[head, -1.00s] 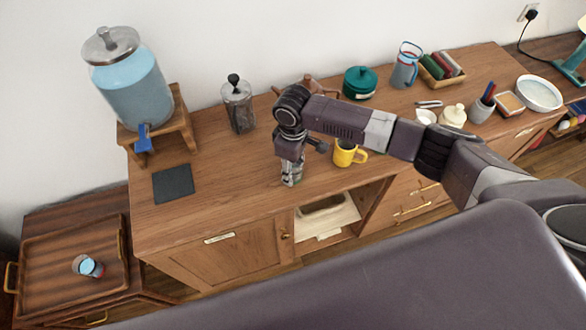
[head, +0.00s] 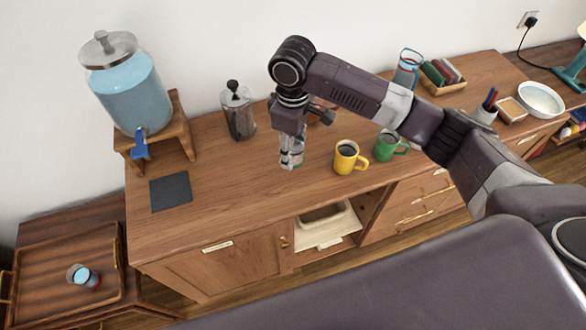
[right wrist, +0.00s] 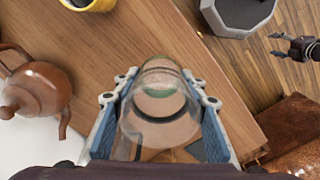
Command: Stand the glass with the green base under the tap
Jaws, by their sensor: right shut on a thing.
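My right gripper (head: 291,148) is shut around a clear glass (head: 290,160) and holds it above the wooden counter. In the right wrist view the glass (right wrist: 158,112) is between the two fingers, with a green ring at its base. The blue tap (head: 140,150) sits low on the front of the water dispenser (head: 128,92), left of the gripper, on a wooden stand (head: 180,128). A dark square mat (head: 170,191) lies on the counter in front of the tap. My left gripper (right wrist: 277,45) shows small in the right wrist view, its fingers apart.
A yellow mug (head: 346,157) and a green mug (head: 388,146) stand right of the held glass. A French press (head: 238,112) stands behind, toward the dispenser. A brown teapot (right wrist: 36,88) is near the gripper. Another glass (head: 83,276) is on the low tray. Counter between glass and mat is clear.

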